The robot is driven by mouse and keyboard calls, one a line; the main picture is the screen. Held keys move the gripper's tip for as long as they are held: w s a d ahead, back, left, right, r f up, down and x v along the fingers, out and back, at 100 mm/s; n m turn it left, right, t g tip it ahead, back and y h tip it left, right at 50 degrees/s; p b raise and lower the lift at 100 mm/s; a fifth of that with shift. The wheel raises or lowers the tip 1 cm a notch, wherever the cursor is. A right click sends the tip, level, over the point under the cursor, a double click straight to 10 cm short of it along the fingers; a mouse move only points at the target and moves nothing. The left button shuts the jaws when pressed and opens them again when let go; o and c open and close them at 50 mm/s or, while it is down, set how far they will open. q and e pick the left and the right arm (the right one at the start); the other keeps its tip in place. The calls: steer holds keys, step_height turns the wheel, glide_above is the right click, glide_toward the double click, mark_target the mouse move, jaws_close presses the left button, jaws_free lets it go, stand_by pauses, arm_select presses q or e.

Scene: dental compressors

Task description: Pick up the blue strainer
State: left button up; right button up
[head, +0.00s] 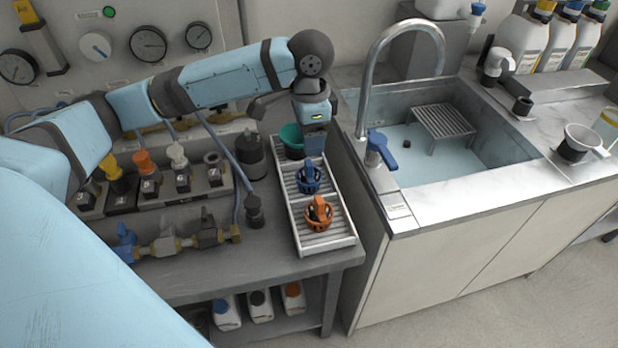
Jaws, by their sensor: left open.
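The blue strainer (309,179) stands in the middle of a ribbed, light-coloured tray (344,239) on the grey bench. An orange strainer (318,214) stands in front of it, and a teal round part (291,136) is behind, partly hidden by my gripper. My left gripper (313,150) points down over the tray, just behind and above the blue strainer. It is open and holds nothing that I can see. Its fingertips are small here, and I cannot tell whether they touch the strainer. My right gripper is not in view.
Right of the tray is a sink (460,150) with a tall curved faucet (400,40) and a blue-handled valve (379,150). Left of the tray stand a dark cylinder (250,155) and a row of valves with coloured caps (145,165). Bottles (260,305) sit on the shelf below.

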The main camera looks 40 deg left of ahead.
mark_target(309, 163)
arm_select(q)
steer(key=f+b, duration=0.1)
steer(key=f, duration=0.3)
steer(key=f+b, duration=0.1)
steer(key=f, duration=0.4)
steer(key=shift+w+a+f, duration=0.1)
steer(key=shift+a, duration=0.1)
steer(key=c, duration=1)
